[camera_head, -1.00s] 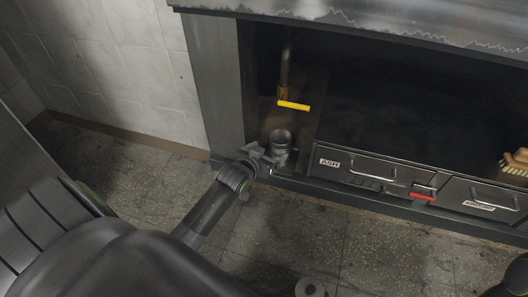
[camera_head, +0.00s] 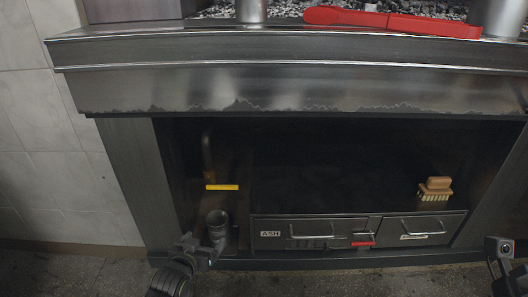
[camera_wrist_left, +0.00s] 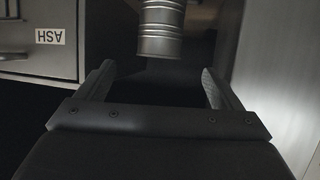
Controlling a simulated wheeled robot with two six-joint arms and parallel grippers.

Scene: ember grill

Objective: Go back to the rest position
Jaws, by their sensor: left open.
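My left gripper (camera_head: 197,248) is low in front of the grill's open lower bay, at its left side. In the left wrist view its two jaws (camera_wrist_left: 157,78) stand wide apart with nothing between them. A grey ribbed metal can (camera_head: 217,222) stands in the bay just beyond the gripper. In the wrist view the can (camera_wrist_left: 162,30) is past the fingertips and apart from them. Part of my right arm shows at the right edge of the head view; its jaws cannot be made out.
The ash drawer (camera_head: 296,232) and a second drawer (camera_head: 415,230) sit right of the can. A yellow handle (camera_head: 222,187) hangs above it. A wooden brush (camera_head: 436,188) rests above the second drawer. Red tongs (camera_head: 390,22) lie on the grill top. The floor in front is clear.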

